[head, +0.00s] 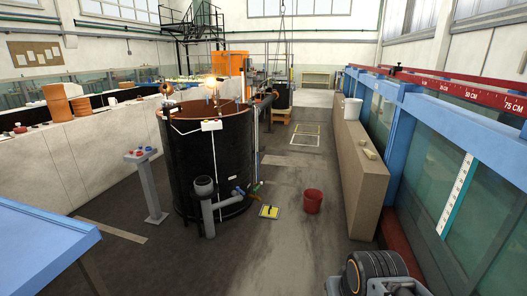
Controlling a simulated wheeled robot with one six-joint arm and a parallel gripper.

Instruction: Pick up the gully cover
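A small flat yellow-edged square (269,211) with a dark mark on it lies on the floor at the right foot of the big black tank. It may be the gully cover, but it is too small to be sure. Nothing is seen touching its top. No gripper fingers show in the head view, so my gripper's state is hidden.
A red bucket (313,200) stands right of the yellow-edged square. The black tank (208,155) with grey pipe (209,213) stands left. A beige low wall (358,175) and the blue-framed glass flume (435,165) line the right. The floor between is mostly clear.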

